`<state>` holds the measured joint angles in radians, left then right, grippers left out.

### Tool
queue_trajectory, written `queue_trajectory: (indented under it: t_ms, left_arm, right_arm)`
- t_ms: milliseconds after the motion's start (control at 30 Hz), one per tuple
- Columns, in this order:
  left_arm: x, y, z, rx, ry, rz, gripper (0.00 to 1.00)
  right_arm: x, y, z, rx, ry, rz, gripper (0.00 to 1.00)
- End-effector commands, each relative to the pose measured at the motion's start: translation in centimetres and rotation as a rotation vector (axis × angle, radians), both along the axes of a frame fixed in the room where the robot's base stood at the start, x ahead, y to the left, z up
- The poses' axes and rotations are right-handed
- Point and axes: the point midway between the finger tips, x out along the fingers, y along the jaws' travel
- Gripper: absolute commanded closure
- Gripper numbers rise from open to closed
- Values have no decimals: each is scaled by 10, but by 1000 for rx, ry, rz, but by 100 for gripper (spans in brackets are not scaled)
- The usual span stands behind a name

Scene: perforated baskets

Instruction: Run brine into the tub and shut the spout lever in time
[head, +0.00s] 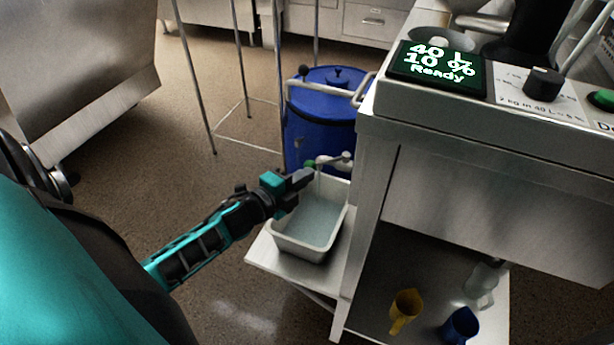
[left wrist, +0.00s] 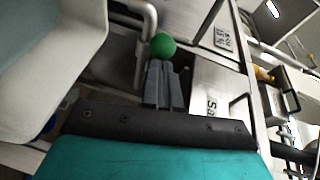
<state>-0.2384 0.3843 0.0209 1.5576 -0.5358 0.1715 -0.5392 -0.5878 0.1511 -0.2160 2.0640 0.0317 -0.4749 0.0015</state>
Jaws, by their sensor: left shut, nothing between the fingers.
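The pale rectangular tub (head: 341,222) stands on a low shelf beside the steel unit. Pale bluish liquid covers its bottom. A metal spout (head: 340,159) reaches over its far end; I cannot tell clearly whether liquid is running. The spout lever has a green ball knob (head: 309,163). My left gripper (head: 308,177) is shut and empty, above the tub's far left side, just by the knob. In the left wrist view the green knob (left wrist: 163,46) is right at the closed fingertips (left wrist: 163,68); contact is unclear. The tub (left wrist: 50,75) shows at left there. My right gripper is not in view.
The unit's display (head: 438,66) reads 40 L, 10 %, Ready; a black dial (head: 543,82) sits beside it. A blue barrel (head: 335,110) stands behind the tub. A yellow jug (head: 405,308) and blue jug (head: 461,326) are on the lower shelf.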

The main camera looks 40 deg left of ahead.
Motion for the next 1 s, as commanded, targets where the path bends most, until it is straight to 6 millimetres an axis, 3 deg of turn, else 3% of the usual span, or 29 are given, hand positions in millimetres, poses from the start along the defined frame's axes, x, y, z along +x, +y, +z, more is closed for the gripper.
queue_trajectory:
  t_ms: [267, 500, 1000]
  left_arm:
    - [6, 13, 0, -6, -2, 5, 100]
    - [13, 30, -1, 0, 0, -124, 100]
    - [21, 42, -1, -6, -1, -126, 100]
  right_arm:
    - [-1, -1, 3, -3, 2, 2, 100]
    - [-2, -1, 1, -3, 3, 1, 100]
    - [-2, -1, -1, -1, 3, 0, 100]
